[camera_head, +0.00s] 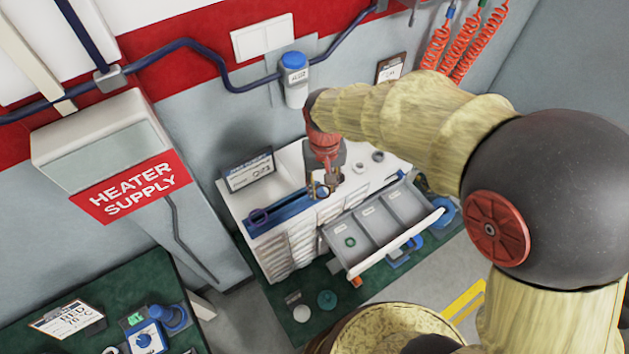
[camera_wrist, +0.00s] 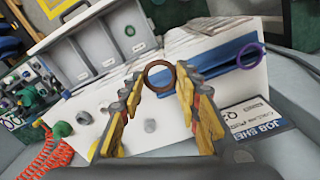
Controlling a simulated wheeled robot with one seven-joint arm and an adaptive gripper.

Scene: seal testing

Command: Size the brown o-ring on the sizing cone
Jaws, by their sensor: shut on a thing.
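The brown o-ring (camera_wrist: 160,63) is between the fingertips of my gripper (camera_wrist: 160,77) in the wrist view, with its round opening facing the camera. My gripper is shut on it, one finger at each side. In the head view my gripper (camera_head: 323,187) points down over the white cabinet top, near the right end of a long blue holder (camera_head: 283,211); the ring is too small to make out there. The blue holder also shows in the wrist view (camera_wrist: 215,65), with a purple ring (camera_wrist: 262,54) at its far end. I cannot surely pick out the sizing cone.
An open grey drawer (camera_head: 379,223) with a green ring (camera_head: 350,241) juts from the cabinet front. A job sheet display (camera_head: 249,171) stands at the back left. Small grey round parts (camera_head: 377,156) sit on the cabinet top at right. A blue-capped bottle (camera_head: 294,80) is behind.

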